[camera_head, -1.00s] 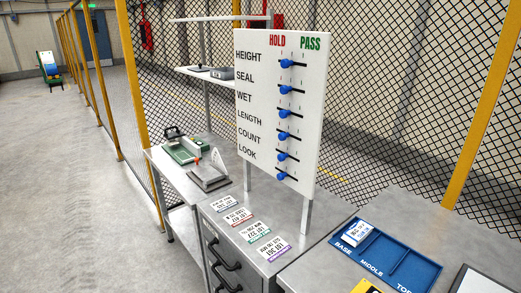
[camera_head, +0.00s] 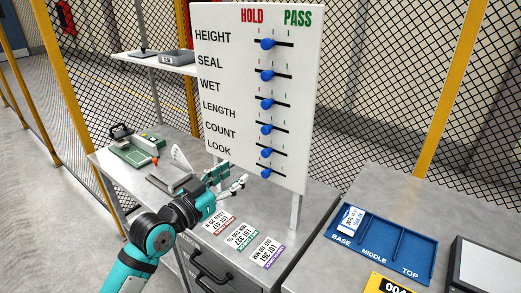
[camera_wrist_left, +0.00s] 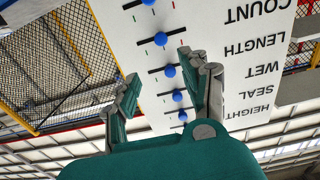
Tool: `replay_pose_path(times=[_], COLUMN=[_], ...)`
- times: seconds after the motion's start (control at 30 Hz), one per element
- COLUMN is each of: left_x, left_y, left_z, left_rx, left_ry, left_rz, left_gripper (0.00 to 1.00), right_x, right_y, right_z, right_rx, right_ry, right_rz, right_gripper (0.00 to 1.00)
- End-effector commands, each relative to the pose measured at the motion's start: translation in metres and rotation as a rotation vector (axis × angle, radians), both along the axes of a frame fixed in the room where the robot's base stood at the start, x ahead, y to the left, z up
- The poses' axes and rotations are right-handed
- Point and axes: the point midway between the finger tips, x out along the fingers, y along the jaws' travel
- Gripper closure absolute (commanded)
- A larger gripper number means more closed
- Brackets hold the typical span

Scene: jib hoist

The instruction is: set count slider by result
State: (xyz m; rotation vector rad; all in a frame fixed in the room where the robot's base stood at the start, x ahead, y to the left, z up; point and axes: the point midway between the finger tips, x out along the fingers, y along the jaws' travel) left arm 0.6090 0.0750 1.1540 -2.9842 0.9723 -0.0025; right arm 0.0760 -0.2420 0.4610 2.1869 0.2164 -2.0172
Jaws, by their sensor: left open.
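The white board (camera_head: 235,110) stands upright with a column of blue slider knobs, HOLD at top left and PASS at top right. The COUNT knob (camera_head: 266,152) is second from the bottom, on the left part of its slot. The other knobs sit similarly left of middle. In the left wrist view the board is upside down, and the COUNT knob (camera_wrist_left: 149,2) is cut by the top edge. My left gripper (camera_head: 240,176) is open and empty, left of the lowest knobs and apart from them. Its fingers (camera_wrist_left: 160,68) show against the board. My right gripper is out of view.
Lot cards (camera_head: 242,236) lie on the steel cabinet below the board. A blue tray (camera_head: 408,244) marked BASE, MIDDLE, TOP holds a white card at BASE. A green device (camera_head: 135,150) stands on the left bench. Board legs and mesh fence are nearby.

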Motion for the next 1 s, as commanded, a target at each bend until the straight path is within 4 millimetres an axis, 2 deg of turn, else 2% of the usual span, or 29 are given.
replay_pose_path(times=[0.23,0.5,0.7,1.0], left_x=[0.046,0.087,0.101,0.104], left_y=[-0.034,-0.063,-0.073,-0.075], left_z=[0.004,0.002,0.001,0.000], left_rx=[-0.002,0.000,0.001,0.000], left_ry=[0.002,0.000,-0.001,0.000], left_rz=[0.000,0.001,0.001,0.001], left_gripper=[0.54,0.54,0.54,0.54], right_x=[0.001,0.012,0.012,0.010], right_y=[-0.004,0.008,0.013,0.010], right_z=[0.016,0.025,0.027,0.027], right_rx=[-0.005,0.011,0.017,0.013], right_ry=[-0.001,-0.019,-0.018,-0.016], right_rz=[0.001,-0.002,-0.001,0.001], right_gripper=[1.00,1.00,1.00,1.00])
